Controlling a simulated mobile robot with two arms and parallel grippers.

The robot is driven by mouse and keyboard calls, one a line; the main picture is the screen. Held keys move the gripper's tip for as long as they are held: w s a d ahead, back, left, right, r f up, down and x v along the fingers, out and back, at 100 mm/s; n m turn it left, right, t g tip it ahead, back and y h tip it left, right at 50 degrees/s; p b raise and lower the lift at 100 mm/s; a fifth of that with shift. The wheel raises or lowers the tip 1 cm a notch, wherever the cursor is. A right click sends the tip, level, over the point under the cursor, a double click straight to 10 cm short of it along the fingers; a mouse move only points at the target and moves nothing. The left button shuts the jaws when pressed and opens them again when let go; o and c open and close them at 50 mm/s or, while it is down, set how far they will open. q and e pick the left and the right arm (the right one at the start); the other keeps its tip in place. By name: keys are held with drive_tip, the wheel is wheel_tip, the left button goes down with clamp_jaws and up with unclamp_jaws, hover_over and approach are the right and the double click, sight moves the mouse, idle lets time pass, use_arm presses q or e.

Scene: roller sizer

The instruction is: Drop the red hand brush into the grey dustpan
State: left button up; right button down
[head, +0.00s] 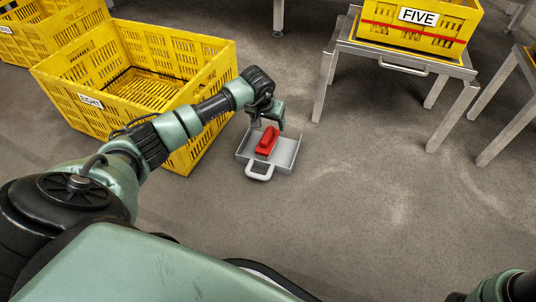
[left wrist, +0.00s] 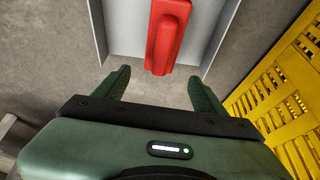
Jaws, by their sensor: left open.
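The red hand brush (head: 267,140) lies inside the grey dustpan (head: 285,158) on the floor, with the pan's handle toward me. In the left wrist view the brush (left wrist: 165,38) rests on the flat floor of the dustpan (left wrist: 125,35), between its side walls. My left gripper (head: 268,122) is over the far part of the dustpan. In the left wrist view the left gripper's fingers (left wrist: 160,84) are spread wide with nothing between them, apart from the brush. My right gripper is out of view; only part of my right arm shows at the bottom right corner.
A yellow crate (head: 206,105) marked EIGHT stands close left of the dustpan. Another yellow crate (head: 30,38) is at the far left. A metal table (head: 400,60) with a crate (head: 440,38) marked FIVE stands at the back right. Floor right of the dustpan is clear.

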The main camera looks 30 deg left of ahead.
use_arm(q)
drive_tip(key=p+v, duration=0.5)
drive_tip(key=v, duration=0.2)
drive_tip(key=shift+r, duration=0.3)
drive_tip(key=shift+s, duration=0.15)
